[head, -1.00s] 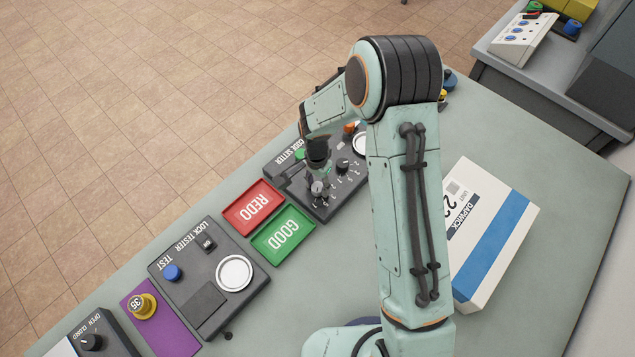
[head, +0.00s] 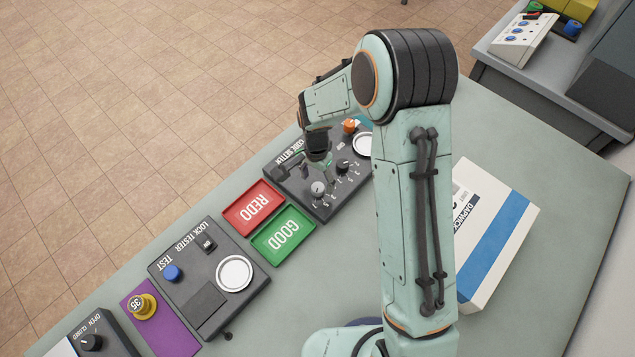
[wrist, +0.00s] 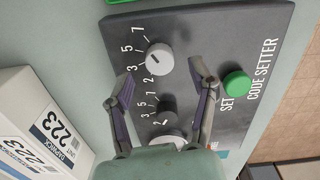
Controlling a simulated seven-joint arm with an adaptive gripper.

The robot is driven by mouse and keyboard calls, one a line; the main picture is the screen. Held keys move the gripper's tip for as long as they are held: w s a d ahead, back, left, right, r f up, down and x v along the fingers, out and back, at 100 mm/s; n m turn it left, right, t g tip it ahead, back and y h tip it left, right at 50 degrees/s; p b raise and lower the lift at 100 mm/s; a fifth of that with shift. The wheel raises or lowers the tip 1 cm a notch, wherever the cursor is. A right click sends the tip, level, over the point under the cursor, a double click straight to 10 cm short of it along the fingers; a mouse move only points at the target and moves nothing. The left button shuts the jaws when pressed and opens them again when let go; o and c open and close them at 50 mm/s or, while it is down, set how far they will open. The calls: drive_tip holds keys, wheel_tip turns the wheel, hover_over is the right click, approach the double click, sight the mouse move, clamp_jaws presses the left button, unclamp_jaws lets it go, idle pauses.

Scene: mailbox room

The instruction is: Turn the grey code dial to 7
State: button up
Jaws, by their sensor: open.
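The grey code dial (wrist: 159,58) sits on the dark code setter panel (wrist: 205,30), with the numbers 7, 5, 3 and 2 around its left side. A short dark mark on its top slants toward the upper left, roughly toward the 5; the exact setting is hard to tell. In the head view the grey dial (head: 318,189) shows just below my gripper (head: 322,168). In the wrist view my gripper (wrist: 160,75) is open and empty, its fingertips apart on either side of the dial's lower edge. I cannot tell the height between them.
A green SET button (wrist: 237,83) lies right of the right finger. A black dial (wrist: 165,108) with its own numbers sits between the fingers. Red REDO (head: 254,207) and green GOOD (head: 283,235) trays lie beside the panel. A white box (head: 490,235) stands right of my arm.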

wheel_tip(320, 180, up, 9)
drive_tip(key=shift+r, duration=0.15)
drive_tip(key=shift+a, duration=0.1)
drive_tip(key=n, duration=0.6)
hover_over(318, 187)
wheel_tip(318, 187, down, 5)
drive_tip(key=shift+f, duration=0.1)
wheel_tip(318, 187, down, 7)
drive_tip(key=shift+r, duration=0.1)
clamp_jaws()
